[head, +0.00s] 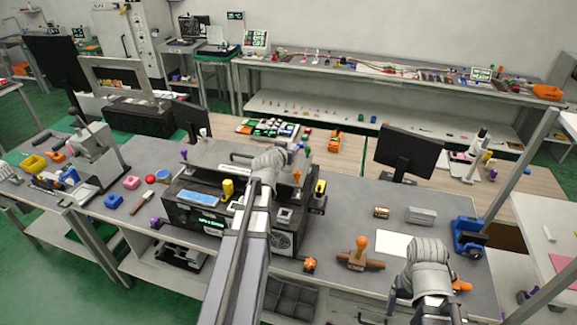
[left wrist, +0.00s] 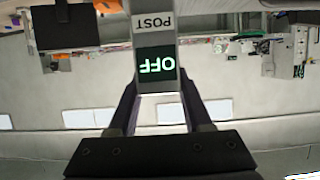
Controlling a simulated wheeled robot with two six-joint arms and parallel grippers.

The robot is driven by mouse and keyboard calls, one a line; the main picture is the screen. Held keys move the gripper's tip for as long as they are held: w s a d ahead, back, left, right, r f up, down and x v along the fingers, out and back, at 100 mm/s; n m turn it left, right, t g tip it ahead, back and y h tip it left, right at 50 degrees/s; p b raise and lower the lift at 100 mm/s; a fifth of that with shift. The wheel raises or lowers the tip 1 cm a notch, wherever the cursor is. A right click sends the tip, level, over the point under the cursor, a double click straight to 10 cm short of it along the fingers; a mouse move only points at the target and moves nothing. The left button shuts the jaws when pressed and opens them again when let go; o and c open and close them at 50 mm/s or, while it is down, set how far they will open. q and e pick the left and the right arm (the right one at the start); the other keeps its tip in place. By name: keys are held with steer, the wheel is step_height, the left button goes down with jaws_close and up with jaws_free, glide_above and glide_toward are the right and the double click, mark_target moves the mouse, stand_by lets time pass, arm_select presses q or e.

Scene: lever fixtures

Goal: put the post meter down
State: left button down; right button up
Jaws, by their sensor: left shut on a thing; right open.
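The post meter (left wrist: 155,42) is a grey block labelled POST with a dark screen reading OFF in pale green. It appears upside down in the left wrist view. My left gripper (left wrist: 160,112) is shut on it, with one finger on each side of its near end. In the head view my left gripper (head: 270,160) is above the back of the black machine on the bench, and its wrist hides the fingers and the meter. My right gripper (head: 430,275) is open at the lower right, near the bench's front edge; its fingers are mostly hidden.
The black machine (head: 195,218) carries a blue tray, a yellow knob and levers. A brown fixture with an orange knob (head: 361,243), a white sheet (head: 394,244), a grey block (head: 421,215) and a blue device (head: 468,236) stand to the right. Bare bench (head: 345,198) lies between.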

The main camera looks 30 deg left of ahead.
arm_select(q)
steer(key=shift+f, duration=0.15)
step_height(320, 180, down, 3)
steer(key=b, duration=0.3)
steer(key=shift+f, duration=0.2)
steer(key=shift+b, duration=0.3)
steer(key=shift+f, duration=0.2)
steer(key=shift+c, duration=1.6)
jaws_free()
steer(key=shift+r, duration=0.1)
